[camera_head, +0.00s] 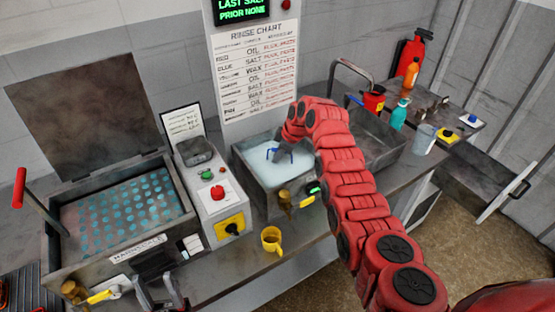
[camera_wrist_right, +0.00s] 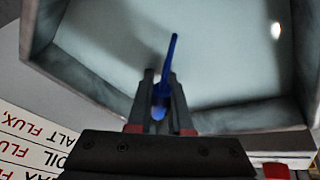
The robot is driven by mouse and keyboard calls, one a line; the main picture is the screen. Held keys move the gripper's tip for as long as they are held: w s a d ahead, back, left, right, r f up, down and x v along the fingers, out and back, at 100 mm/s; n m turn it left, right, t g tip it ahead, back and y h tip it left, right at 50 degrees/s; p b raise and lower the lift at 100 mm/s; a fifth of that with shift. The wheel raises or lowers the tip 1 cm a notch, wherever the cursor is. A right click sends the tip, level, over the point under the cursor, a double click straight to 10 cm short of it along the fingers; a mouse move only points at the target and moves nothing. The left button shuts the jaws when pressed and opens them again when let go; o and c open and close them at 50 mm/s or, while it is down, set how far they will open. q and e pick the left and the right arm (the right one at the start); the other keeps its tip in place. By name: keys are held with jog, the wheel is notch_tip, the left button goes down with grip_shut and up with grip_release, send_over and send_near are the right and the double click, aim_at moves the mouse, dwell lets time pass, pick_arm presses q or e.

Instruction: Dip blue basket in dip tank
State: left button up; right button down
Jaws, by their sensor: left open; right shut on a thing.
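The dip tank (camera_head: 245,172) is a grey metal box of pale liquid on the bench, in the middle of the head view. The right wrist view looks down into it, with its wall (camera_wrist_right: 80,82) and liquid showing. My right gripper (camera_head: 284,150) is over the tank and shut on the blue basket's handle (camera_wrist_right: 169,70). Blue parts of the basket (camera_head: 271,153) show at the liquid in the head view. The basket's body is not visible; I cannot tell its depth. My left gripper (camera_head: 160,292) is open and empty at the lower left, in front of the perforated tank.
A perforated tank (camera_head: 60,195) with a raised lid stands at left. A control box (camera_head: 212,190) with a red button sits between the tanks. A yellow cup (camera_head: 271,239) stands at the bench front. Another basin (camera_head: 385,140) and bottles (camera_head: 399,114) stand at right.

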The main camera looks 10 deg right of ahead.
jog(key=shift+r+b, duration=0.55)
jog(key=shift+r, duration=6.35)
